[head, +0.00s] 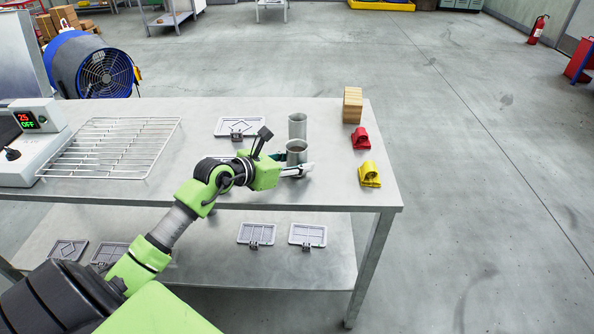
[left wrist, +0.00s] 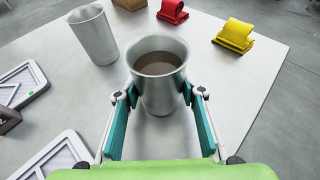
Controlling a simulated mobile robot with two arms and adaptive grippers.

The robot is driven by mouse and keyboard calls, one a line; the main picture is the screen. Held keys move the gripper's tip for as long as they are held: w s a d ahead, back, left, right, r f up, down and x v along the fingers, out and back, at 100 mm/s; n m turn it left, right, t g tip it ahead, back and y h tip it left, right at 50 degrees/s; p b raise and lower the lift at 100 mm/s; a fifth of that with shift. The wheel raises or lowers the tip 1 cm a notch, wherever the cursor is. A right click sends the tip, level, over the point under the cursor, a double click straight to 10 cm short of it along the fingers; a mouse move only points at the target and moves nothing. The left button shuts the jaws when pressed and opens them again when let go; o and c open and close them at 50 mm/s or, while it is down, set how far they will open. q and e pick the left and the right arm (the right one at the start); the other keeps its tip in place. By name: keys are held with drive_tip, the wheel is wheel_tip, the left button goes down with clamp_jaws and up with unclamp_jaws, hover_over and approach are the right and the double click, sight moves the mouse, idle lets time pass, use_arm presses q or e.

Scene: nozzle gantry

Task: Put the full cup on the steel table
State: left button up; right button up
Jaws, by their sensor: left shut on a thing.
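The full cup (head: 296,146) is a steel cup with brown content near its rim. It also shows upright in the left wrist view (left wrist: 158,88). My left gripper (head: 297,169) is shut on it, with one teal-padded finger on each side. The cup is over the steel table (head: 240,193), near its front right part; I cannot tell whether its base touches the top. A second steel cup (head: 298,122) stands just behind it, also in the left wrist view (left wrist: 93,38); its inside is not clear. My right gripper is not in view.
A grey framed plate (head: 240,125) lies behind my arm. A wire rack (head: 112,147) and a scale (head: 35,150) are left.

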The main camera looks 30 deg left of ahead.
use_arm(q)
drive_tip(key=shift+f, duration=0.35)
drive_tip(key=o, duration=1.2)
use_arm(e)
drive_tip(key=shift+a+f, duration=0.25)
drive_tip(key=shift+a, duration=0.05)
use_arm(q)
drive_tip(key=shift+r, duration=0.15)
drive_tip(key=shift+s+r, duration=0.1)
drive_tip(key=shift+r, duration=0.05)
drive_tip(key=p+v, duration=0.4)
drive_tip(key=v, duration=0.6)
drive_tip(key=shift+s+a, duration=0.1)
drive_tip(key=shift+s, duration=0.3)
drive_tip(key=shift+s+a+r+p, duration=0.1)
drive_tip(key=shift+s+r+p, duration=0.2)
drive_tip(key=shift+s, duration=0.2)
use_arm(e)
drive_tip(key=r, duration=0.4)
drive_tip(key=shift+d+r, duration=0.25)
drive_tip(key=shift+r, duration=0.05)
